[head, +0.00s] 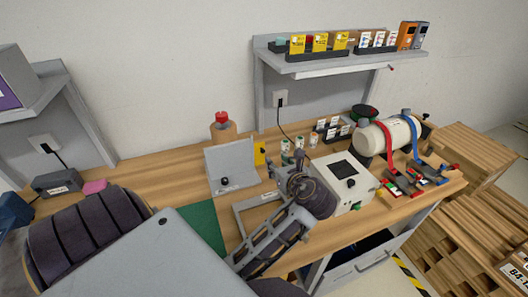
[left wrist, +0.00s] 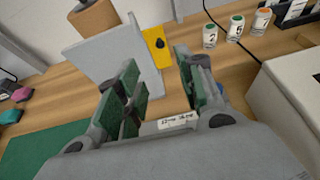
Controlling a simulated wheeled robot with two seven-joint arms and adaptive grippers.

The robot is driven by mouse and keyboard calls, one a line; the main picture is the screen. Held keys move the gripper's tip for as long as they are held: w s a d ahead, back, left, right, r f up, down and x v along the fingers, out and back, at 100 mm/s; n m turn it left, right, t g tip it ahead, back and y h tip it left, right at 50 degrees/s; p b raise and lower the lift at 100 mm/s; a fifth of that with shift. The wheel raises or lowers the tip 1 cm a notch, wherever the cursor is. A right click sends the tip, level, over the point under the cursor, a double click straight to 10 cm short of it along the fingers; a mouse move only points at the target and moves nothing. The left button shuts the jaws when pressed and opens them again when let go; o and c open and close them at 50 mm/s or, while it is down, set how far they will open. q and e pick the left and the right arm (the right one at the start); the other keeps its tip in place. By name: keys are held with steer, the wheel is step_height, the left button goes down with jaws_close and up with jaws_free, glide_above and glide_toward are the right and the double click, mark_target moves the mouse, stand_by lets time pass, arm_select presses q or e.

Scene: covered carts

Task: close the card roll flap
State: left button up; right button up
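My left gripper (head: 268,203) is open, just right of and in front of the panel. In the left wrist view, its green-padded fingers (left wrist: 157,78) are apart with nothing between them. A small white label (left wrist: 178,121) shows below them. I cannot tell whether a finger touches the panel. My right gripper is not in view.
A yellow piece with a black knob (left wrist: 158,45) stands beside the panel. A white box with a dark screen (head: 343,180) is close on the right, with small bottles (left wrist: 236,27) behind. A green mat (head: 207,228) lies at left. A shelf (head: 340,64) hangs above.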

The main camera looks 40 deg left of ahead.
mark_target(263, 151)
arm_select(q)
steer(key=shift+d, duration=0.1)
steer(key=shift+x, duration=6.95)
steer(key=shift+r, duration=0.1)
jaws_close()
